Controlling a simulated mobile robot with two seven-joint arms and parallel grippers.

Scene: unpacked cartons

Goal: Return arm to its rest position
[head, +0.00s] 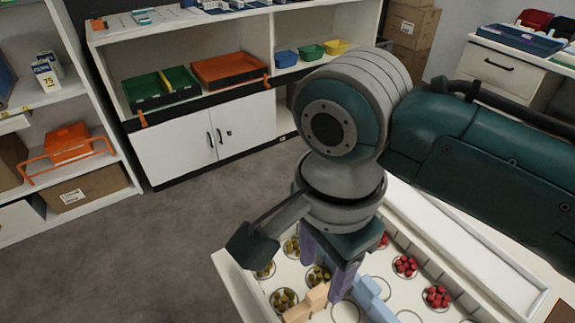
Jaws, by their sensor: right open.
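My right arm comes in from the right, and its wrist bends down over a white table with a shallow box-like top (231,275). My right gripper (322,285) points down there and is open. A light wooden piece (308,303) and a light blue piece (372,298) are close below its fingers; I cannot tell if they touch it. My left gripper is not in view.
Round wells hold olive-green items (284,299) and red items (437,297) around my right gripper. A white cabinet (180,145) with green (160,88) and orange trays (231,70) stands behind. A shelf (100,110) is at left. Grey floor (130,250) between is clear.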

